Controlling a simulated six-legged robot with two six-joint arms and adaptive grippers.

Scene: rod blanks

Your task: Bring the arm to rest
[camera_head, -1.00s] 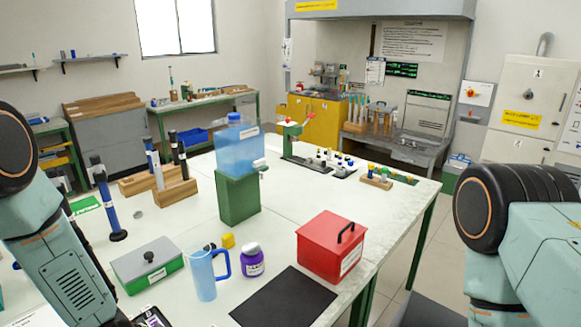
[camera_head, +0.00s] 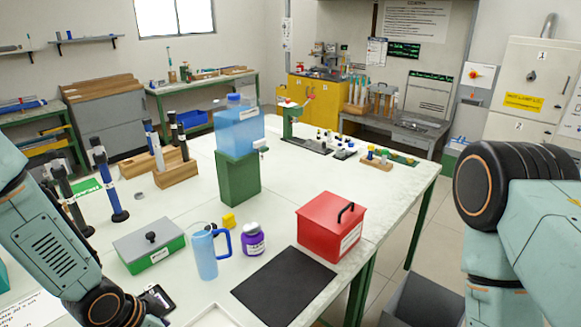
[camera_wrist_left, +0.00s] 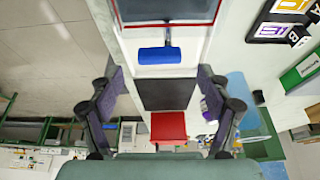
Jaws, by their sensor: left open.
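My left arm (camera_head: 55,240) comes in from the left in the head view and runs down to the bottom edge, where its gripper is out of frame. In the left wrist view my left gripper (camera_wrist_left: 162,85) is open, its two fingers wide apart with nothing between them. Beyond the fingers lie the black mat (camera_wrist_left: 167,93) and the red box (camera_wrist_left: 168,127). My right arm (camera_head: 535,225) shows at the right edge of the head view, its gripper out of sight.
On the white table stand a blue mug (camera_head: 204,254), a purple-labelled jar (camera_head: 253,240), a green-and-grey box (camera_head: 150,247), a red lidded box (camera_head: 328,232) and a water tank (camera_head: 238,130) on a green stand. A blue roller (camera_wrist_left: 160,55) lies near the table edge. The black mat (camera_head: 284,283) is bare.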

